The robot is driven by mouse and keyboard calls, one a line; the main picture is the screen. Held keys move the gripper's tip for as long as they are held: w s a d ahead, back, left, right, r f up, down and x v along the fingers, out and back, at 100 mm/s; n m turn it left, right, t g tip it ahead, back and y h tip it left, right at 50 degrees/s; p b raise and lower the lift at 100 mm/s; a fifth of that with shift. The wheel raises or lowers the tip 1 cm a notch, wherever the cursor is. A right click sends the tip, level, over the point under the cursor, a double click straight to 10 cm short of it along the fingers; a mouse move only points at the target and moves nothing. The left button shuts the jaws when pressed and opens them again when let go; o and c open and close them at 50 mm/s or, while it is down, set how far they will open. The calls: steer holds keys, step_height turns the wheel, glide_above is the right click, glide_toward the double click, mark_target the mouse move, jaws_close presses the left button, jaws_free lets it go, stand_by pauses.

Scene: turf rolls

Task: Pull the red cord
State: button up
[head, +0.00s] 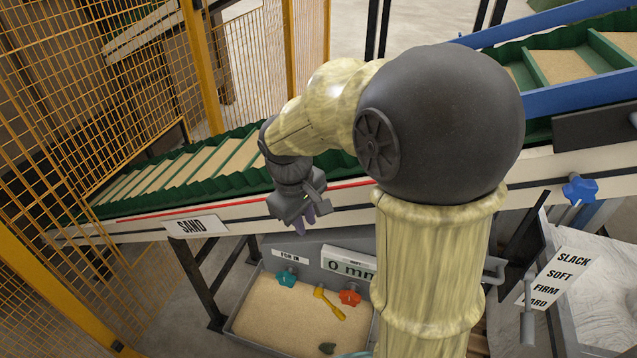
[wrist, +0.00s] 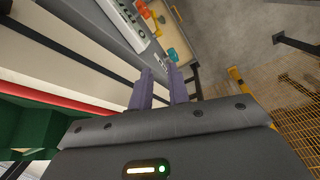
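The red cord (head: 225,204) runs as a thin red line along the side of the sloping sand conveyor, above the SAND sign. It also shows as a red strip at the left in the wrist view (wrist: 48,99). My gripper (head: 304,219) hangs in front of the conveyor's side, its purple fingers pointing down. In the wrist view the two fingers (wrist: 160,72) stand apart with nothing between them, so it is open. The cord lies to the left of the fingers there.
The conveyor (head: 135,230) has green walls and slats. Below it stands a sand-filled tray (head: 265,318) with a teal knob (head: 286,278), a red-orange knob (head: 349,296) and a yellow handle (head: 328,303). Yellow mesh fencing (head: 85,90) closes the left. A SLACK/SOFT/FIRM sign (head: 562,277) is at right.

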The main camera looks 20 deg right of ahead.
steer(key=w+a+r+n+h+p, duration=0.1)
steer(key=w+r+n+p, duration=0.1)
steer(key=r, duration=0.6)
steer(key=w+a+r+n+g+h+p, duration=0.1)
steer(key=w+r+n+h+p, duration=0.1)
steer(key=r, duration=0.6)
steer(key=shift+w+a+n+p, duration=0.3)
steer(key=shift+w+n, duration=0.2)
steer(key=shift+w, duration=0.65)
steer(key=shift+f, duration=0.1)
steer(key=p+x, duration=0.3)
steer(key=x, duration=1.4)
steer(key=shift+d, duration=0.35)
jaws_close()
steer(key=shift+s, duration=0.1)
